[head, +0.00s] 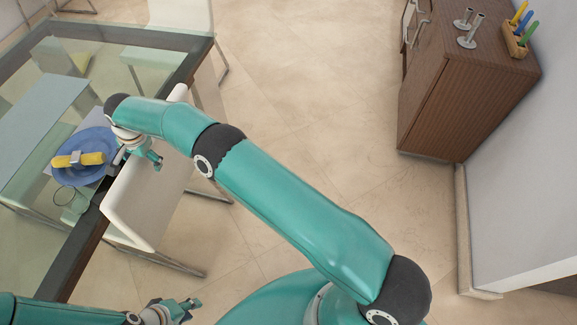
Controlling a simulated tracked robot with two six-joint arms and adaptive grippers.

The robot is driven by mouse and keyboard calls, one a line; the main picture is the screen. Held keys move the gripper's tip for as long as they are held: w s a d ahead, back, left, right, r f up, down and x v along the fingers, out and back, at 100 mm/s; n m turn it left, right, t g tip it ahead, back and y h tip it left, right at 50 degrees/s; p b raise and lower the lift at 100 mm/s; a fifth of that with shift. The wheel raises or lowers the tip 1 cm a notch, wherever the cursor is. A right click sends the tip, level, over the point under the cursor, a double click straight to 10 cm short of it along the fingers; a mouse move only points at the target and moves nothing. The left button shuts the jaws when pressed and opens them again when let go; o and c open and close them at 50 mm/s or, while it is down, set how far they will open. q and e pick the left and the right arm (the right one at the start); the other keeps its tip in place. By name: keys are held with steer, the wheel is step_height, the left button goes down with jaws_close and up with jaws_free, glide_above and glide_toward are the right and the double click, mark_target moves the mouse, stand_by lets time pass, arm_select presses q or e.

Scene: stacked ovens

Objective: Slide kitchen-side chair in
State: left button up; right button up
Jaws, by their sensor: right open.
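A white chair (143,210) stands at the right edge of the glass table (84,225), with its thin metal legs on the floor. My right gripper (137,160) is open at the top of the chair's back, partly over the table edge. Whether it touches the chair cannot be told. My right arm crosses the view and hides part of the chair. My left gripper (185,309) is low in the view, open and empty, apart from the chair.
A blue plate (72,172) with a yellow napkin (90,158) and a glass (66,196) sit on the table. Another white chair (181,15) stands at the far side. A brown cabinet (456,98) stands at the right. The tiled floor (310,100) between is clear.

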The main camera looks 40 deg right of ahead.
steer(key=shift+r, duration=0.2)
step_height(320, 180, up, 11)
steer(key=p, duration=0.7)
steer(key=shift+f, duration=0.1)
steer(key=shift+r, duration=1)
